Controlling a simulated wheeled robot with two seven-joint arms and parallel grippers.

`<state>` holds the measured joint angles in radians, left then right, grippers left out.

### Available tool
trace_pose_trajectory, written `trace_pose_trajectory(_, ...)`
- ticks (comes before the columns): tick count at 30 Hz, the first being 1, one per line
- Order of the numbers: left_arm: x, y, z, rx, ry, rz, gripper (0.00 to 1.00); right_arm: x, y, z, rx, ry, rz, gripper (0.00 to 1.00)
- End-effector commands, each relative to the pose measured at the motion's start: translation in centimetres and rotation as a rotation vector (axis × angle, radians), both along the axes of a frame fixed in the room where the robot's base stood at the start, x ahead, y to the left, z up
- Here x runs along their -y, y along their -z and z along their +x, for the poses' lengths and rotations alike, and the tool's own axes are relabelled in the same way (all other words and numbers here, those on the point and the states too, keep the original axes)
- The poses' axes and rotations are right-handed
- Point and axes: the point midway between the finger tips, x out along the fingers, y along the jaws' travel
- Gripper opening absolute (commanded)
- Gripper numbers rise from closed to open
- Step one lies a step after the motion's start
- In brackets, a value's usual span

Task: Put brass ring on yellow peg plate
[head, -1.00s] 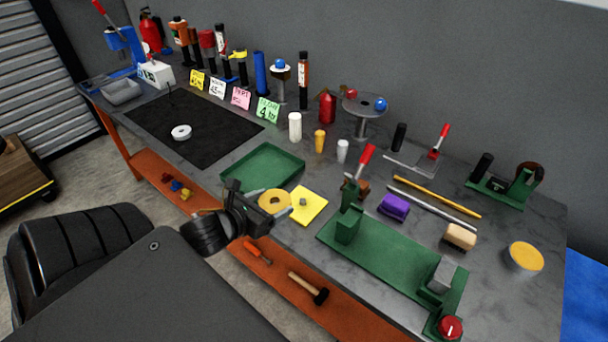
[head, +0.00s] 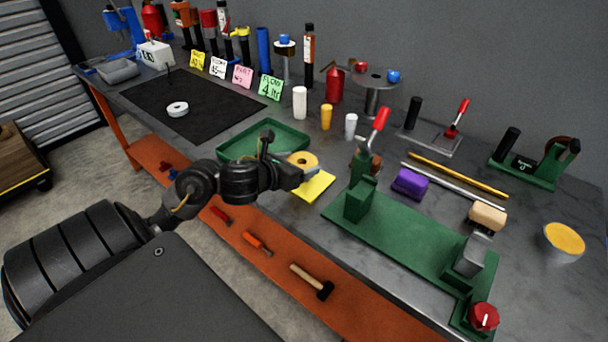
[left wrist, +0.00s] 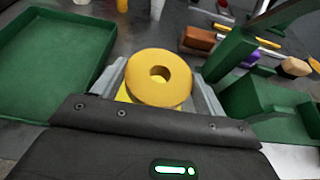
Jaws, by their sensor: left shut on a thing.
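The brass ring (head: 309,159) is a thick yellow disc with a hole. My left gripper (head: 308,174) is shut on it; in the left wrist view the ring (left wrist: 160,97) sits between the two grey fingers (left wrist: 160,84). The yellow peg plate (head: 317,188) lies flat on the bench, and the ring and gripper overlap its back left part in the head view. In the left wrist view a sliver of the plate (left wrist: 123,95) shows below the ring. The plate's peg is hidden, so I cannot tell whether it lines up with the hole. My right gripper is out of view.
A green tray (head: 232,152) is just behind and left of my left gripper. A green fixture (head: 400,236) with upright blocks stands close to the right. Cups (head: 326,118) stand behind. A purple block (head: 410,182) and rods lie further right. An orange shelf (head: 275,280) is below.

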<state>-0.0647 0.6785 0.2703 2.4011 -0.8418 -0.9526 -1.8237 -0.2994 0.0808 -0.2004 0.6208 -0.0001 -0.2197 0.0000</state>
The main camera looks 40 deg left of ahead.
Motion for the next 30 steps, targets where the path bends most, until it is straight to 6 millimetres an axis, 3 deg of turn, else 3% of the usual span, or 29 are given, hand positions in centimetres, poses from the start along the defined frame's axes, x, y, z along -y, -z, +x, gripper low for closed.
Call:
trace_pose_trajectory(4, -0.2, 1.6, 1.3, 0.005, -0.002, -0.005, 0.26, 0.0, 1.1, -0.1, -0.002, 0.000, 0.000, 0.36)
trace_pose_trajectory(16, -0.4, 3.2, 2.7, 0.005, -0.001, -0.006, 0.26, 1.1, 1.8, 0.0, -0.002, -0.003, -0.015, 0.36)
trace_pose_trajectory(22, -0.3, 5.5, 2.6, 0.003, -0.001, -0.006, 0.26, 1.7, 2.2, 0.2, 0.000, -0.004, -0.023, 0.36)
trace_pose_trajectory(30, -0.4, 5.9, 2.6, 0.006, 0.000, 0.001, 0.26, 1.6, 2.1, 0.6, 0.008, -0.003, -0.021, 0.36)
